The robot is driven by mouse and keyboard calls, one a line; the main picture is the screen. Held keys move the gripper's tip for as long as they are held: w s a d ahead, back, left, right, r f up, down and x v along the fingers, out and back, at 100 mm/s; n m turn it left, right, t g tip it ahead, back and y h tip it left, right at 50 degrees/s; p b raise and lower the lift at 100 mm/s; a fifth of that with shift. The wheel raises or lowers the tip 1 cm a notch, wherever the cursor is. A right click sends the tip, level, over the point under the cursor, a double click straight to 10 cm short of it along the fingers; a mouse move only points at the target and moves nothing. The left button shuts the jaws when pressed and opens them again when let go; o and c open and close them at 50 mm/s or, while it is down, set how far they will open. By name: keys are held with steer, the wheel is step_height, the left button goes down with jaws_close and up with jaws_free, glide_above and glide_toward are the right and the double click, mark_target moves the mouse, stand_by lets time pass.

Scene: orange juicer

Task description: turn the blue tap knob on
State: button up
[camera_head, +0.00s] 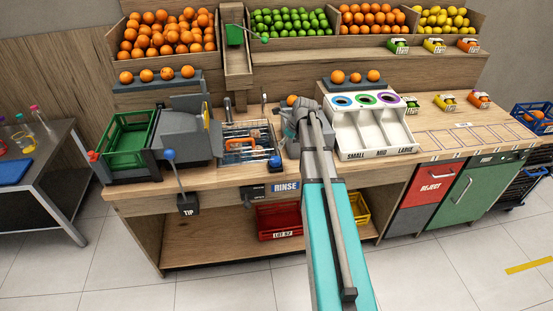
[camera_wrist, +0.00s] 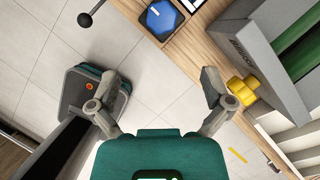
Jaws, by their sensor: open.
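The blue tap knob (camera_head: 275,161) sits at the front right of the rinse basin, near the counter's front edge. In the wrist view a blue many-sided knob (camera_wrist: 161,19) with a white mark shows at the top, beyond my fingertips. My gripper (camera_head: 300,118) is over the counter just right of the basin, partly hidden by my own arm. In the wrist view my gripper (camera_wrist: 160,85) has its two fingers wide apart with nothing between them. The knob and the fingers are apart.
The rinse basin (camera_head: 248,136) holds a wire basket with an orange handle. A blue-ball lever (camera_head: 169,155) marked TIP stands left. The white sorting tray (camera_head: 367,130) is right of my arm. In the wrist view, a yellow part (camera_wrist: 243,90) is near my right finger.

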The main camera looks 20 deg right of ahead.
mark_target(276, 159)
steer(key=shift+w+d+f, duration=0.1)
steer(key=shift+f, duration=0.05)
stand_by(0.4)
steer(key=b+x, duration=1.2)
steer(key=x, duration=0.1)
steer(key=shift+w+f+b, duration=0.15)
steer(key=shift+b, duration=0.25)
stand_by(0.3)
